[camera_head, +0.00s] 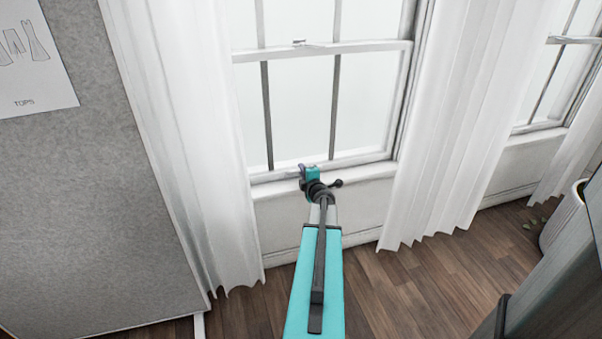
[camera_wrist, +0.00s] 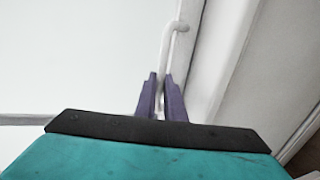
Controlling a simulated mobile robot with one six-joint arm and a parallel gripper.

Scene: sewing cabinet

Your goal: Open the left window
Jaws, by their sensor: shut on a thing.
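The left window (camera_head: 360,47) is a white sash window in the middle of the head view, between white curtains. The bottom rail of its lower sash (camera_head: 362,159) sits low, close above the sill; any gap there is too small to tell. My gripper (camera_head: 303,172) is at this bottom rail. In the wrist view, a white curved handle (camera_wrist: 177,29) runs down between the two purple fingers of my gripper (camera_wrist: 160,80). The fingers are shut on the handle. The part of the handle between the fingers is mostly hidden.
White curtains hang left (camera_head: 190,130) and right (camera_head: 455,130) of the window. A grey board (camera_head: 80,210) with a paper sheet (camera_head: 35,60) stands at the left. A second window (camera_head: 545,90) is at the right. Wooden floor (camera_head: 430,285) is clear below.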

